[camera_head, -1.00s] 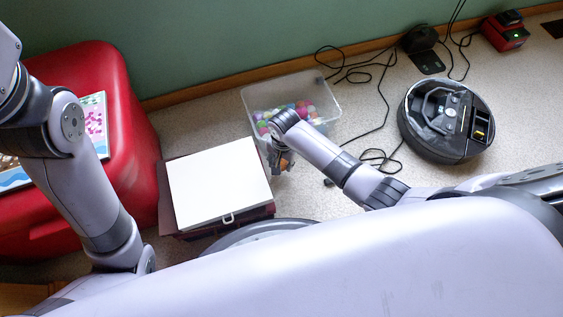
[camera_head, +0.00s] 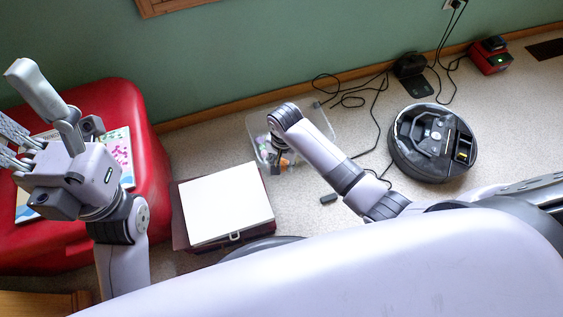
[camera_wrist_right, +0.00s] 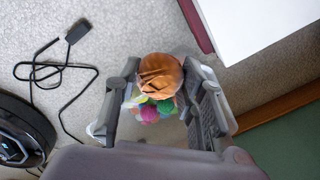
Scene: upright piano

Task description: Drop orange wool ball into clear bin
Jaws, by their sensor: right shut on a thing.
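The orange wool ball (camera_wrist_right: 160,76) is held between the two fingers of my right gripper (camera_wrist_right: 165,92) in the right wrist view. In the head view my right gripper (camera_head: 277,157) hangs at the bin, partly hidden by my own arm. A bit of orange (camera_head: 289,158) shows there. The clear bin (camera_head: 325,122) stands on the floor by the wall, with several coloured balls in it, mostly covered by my right arm. In the wrist view, coloured balls (camera_wrist_right: 150,110) show just behind the held ball. My left gripper (camera_head: 30,155) is over the red seat; its finger opening is unclear.
A white-topped box (camera_head: 226,205) stands left of the bin. A red seat (camera_head: 120,105) with a colourful book (camera_head: 118,150) is at the left. A robot vacuum (camera_head: 432,143), black cables (camera_head: 378,100) and a red charger (camera_head: 490,56) lie to the right.

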